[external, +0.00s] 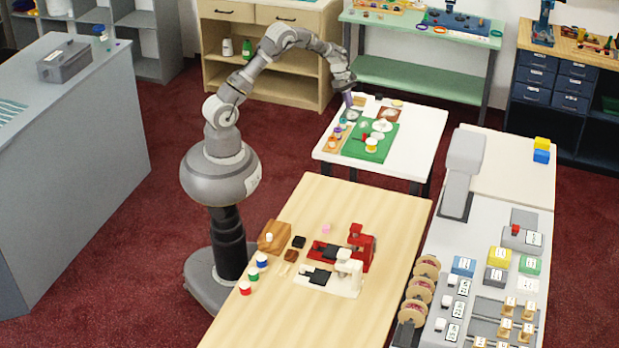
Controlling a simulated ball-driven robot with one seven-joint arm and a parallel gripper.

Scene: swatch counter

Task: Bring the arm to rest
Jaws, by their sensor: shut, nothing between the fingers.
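My gripper (348,99) hangs at the end of my arched arm, above the far left part of the white table (408,165). It points down and is shut, with nothing seen in it. Its tip is close to the small items at the table's back edge; I cannot tell whether it touches any of them. A green mat (355,150) with several small round things lies below and to the right of the gripper. A wooden tray (332,145) with small coloured pieces lies at the table's left side.
A light wooden table (370,310) with a red machine (357,246) and a white machine (349,272) stands in front. A grey counter (60,130) is at the left. A green-topped bench (425,30) stands behind. Open red carpet lies between counter and tables.

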